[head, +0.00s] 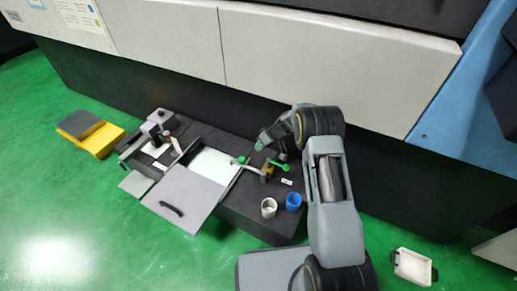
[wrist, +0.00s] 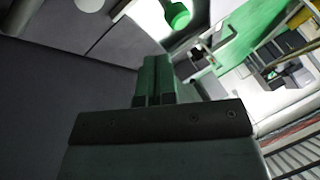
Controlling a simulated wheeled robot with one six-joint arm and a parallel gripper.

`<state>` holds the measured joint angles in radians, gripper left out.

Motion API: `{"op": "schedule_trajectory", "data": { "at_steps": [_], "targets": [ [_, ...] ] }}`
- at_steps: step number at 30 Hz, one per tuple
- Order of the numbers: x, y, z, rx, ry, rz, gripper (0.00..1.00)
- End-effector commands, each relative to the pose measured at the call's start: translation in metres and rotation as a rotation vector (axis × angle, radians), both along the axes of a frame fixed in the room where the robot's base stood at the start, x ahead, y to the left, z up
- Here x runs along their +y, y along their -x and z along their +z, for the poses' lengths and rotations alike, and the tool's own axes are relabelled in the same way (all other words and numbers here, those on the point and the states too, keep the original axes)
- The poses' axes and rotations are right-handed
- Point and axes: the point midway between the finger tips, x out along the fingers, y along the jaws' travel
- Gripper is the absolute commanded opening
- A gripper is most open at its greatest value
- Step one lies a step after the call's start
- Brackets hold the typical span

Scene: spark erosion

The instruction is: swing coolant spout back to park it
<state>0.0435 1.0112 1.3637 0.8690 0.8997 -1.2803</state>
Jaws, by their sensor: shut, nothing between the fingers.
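The coolant spout appears to be a thin grey bar (head: 252,168) with a green knob (head: 240,160) at its left end. The bar runs from a brass-coloured block (head: 267,170) toward the open tank's right edge. A green handle (head: 281,166) sits by the block. My gripper (head: 260,146) is above and behind the bar, apart from it. In the wrist view my gripper's green fingers (wrist: 158,78) are shut together with nothing between them.
A tank (head: 217,163) with a lowered grey door (head: 184,197) is left of the bar. A white cup (head: 268,208) and a blue cup (head: 294,202) stand on the dark bench in front. A pale machine panel (head: 330,75) rises behind. A yellow case (head: 103,143) lies far left.

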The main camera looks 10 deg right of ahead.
Motion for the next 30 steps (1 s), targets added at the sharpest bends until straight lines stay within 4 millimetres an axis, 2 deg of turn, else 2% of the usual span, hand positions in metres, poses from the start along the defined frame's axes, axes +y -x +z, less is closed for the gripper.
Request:
{"op": "schedule_trajectory", "data": {
  "at_steps": [3,12,18,30],
  "targets": [
    [0.013,-0.001,-0.020,0.002,0.000,0.003,0.00],
    [0.037,-0.006,-0.052,0.001,0.000,0.002,0.00],
    [0.045,-0.007,-0.061,-0.001,0.000,0.001,0.00],
    [0.046,-0.007,-0.062,0.000,0.000,0.000,0.00]
  ]
}}
